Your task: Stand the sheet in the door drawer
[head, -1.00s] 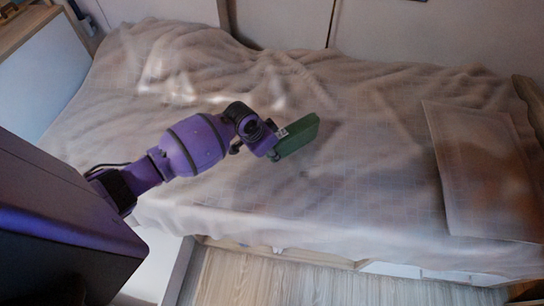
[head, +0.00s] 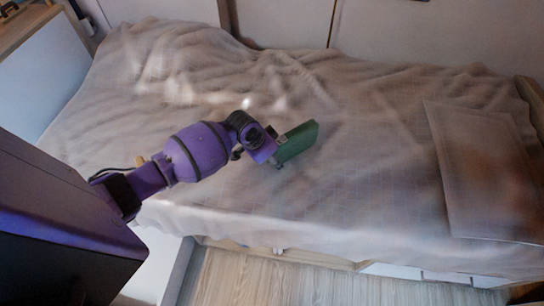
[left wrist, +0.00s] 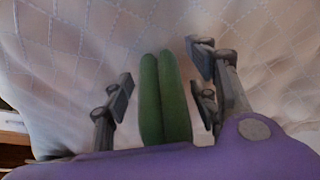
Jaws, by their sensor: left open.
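The sheet is a green folded piece (head: 297,141) over the middle of the bed in the head view. In the left wrist view the sheet (left wrist: 165,100) shows as two rounded green folds side by side. My left gripper (head: 276,158) is at the sheet's near left end. In the left wrist view my left gripper (left wrist: 163,75) is open, with its fingers on either side of the sheet and visible gaps at the sides. Whether the sheet rests on the bed is hard to tell. My right gripper is not in view. I cannot make out which drawer is the door drawer.
The bed with a rumpled pale cover (head: 370,180) fills most of the view. A pillow (head: 480,170) lies at its right end. Below the bed's front edge are a wooden rail and white fronts (head: 390,270). Wooden floor (head: 260,282) is clear in front.

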